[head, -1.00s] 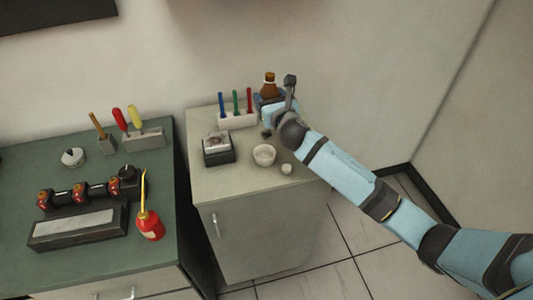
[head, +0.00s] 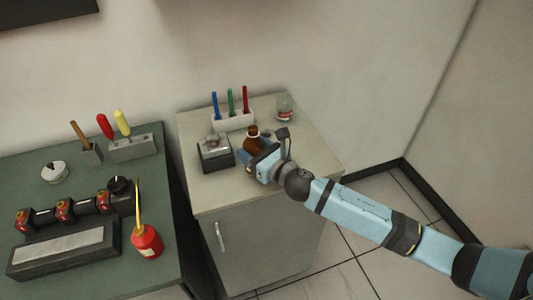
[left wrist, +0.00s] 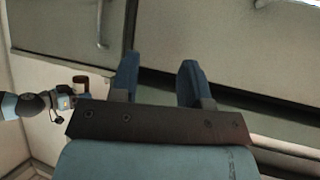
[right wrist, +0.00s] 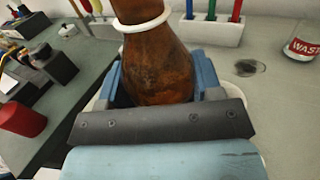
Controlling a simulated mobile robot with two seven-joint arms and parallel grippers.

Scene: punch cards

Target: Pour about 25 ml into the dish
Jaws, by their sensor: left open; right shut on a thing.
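A brown glass bottle (head: 254,141) is held by my right gripper (head: 262,157) over the pale cabinet top. It looks close to upright, with a slight lean to the left in the head view. In the right wrist view the bottle (right wrist: 155,60) stands between the blue fingers (right wrist: 160,82), with a white ring around its neck. A pale rim, apparently the dish (right wrist: 98,103), shows low behind the gripper there. The dish is hidden in the head view. My left gripper (left wrist: 157,78) is open and empty in the left wrist view, near cabinet fronts.
A black scale-like box (head: 215,153) stands left of the bottle. A white rack (head: 233,121) with blue, green and red sticks is behind. A jar with a red label (head: 285,110) stands at the back right. A green bench (head: 90,180) with a red oil can (head: 147,240) is at left.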

